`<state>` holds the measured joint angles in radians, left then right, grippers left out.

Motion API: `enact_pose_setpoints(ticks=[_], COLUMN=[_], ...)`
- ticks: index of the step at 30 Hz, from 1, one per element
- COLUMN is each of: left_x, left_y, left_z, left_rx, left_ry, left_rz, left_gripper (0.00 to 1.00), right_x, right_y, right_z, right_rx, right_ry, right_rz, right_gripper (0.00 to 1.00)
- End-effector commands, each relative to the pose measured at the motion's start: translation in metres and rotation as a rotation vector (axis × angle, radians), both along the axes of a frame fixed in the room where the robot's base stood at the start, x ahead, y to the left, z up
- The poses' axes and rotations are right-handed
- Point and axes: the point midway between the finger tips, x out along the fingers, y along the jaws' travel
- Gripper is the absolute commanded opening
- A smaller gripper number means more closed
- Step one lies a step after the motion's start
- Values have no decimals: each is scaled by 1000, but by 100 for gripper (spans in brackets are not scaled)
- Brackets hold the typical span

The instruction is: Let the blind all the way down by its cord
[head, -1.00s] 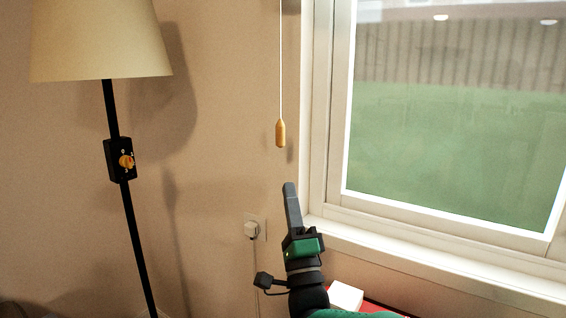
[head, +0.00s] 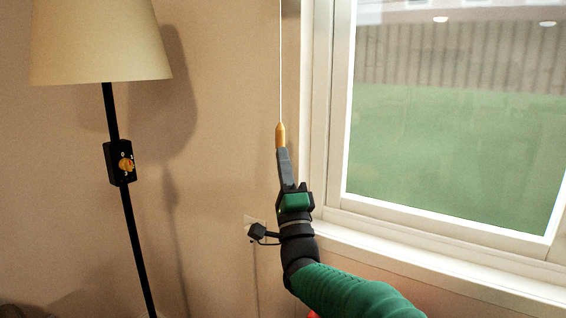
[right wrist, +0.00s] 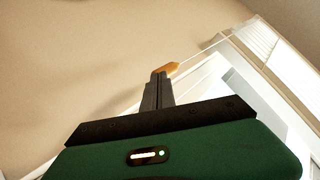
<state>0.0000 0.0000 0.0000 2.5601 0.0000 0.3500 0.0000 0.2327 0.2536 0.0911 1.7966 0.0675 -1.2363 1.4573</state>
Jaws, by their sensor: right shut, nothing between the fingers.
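The blind's thin white cord (head: 281,70) hangs down the wall left of the window and ends in an orange-brown wooden pull (head: 280,134). My right gripper (head: 282,151) points up, its fingertips at the lower end of the pull in the head view. Its fingers look closed together and hold nothing. In the right wrist view the pull (right wrist: 172,68) shows just beyond the fingertips (right wrist: 158,76); whether they touch I cannot tell. The raised blind (right wrist: 258,40) shows as pale slats at the upper right there. My left gripper is not in view.
A floor lamp (head: 100,40) with a black pole and a switch box (head: 119,162) stands at the left. The window frame and sill (head: 430,255) are close on the right of my arm. A wall plug (head: 250,222) is behind my wrist. The wall between lamp and cord is clear.

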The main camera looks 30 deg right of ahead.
Motion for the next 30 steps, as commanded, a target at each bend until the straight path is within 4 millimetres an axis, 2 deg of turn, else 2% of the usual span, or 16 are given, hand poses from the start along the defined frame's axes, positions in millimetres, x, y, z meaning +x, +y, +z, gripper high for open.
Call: enact_pose_setpoints(ticks=[5,8,21,27,30], left_x=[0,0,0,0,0], left_y=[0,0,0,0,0], left_z=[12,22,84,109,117], left_rx=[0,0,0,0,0], left_ry=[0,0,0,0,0], left_rz=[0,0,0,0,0], left_gripper=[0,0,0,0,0], right_x=[-1,-1,-1,0,0], right_y=[0,0,0,0,0], right_z=[26,51,195,246,263], right_rx=[0,-1,-1,-1,-1], right_ry=[-4,-6,-6,-4,-3], right_rz=[-1,-1,-1,0,0], right_gripper=[0,0,0,0,0])
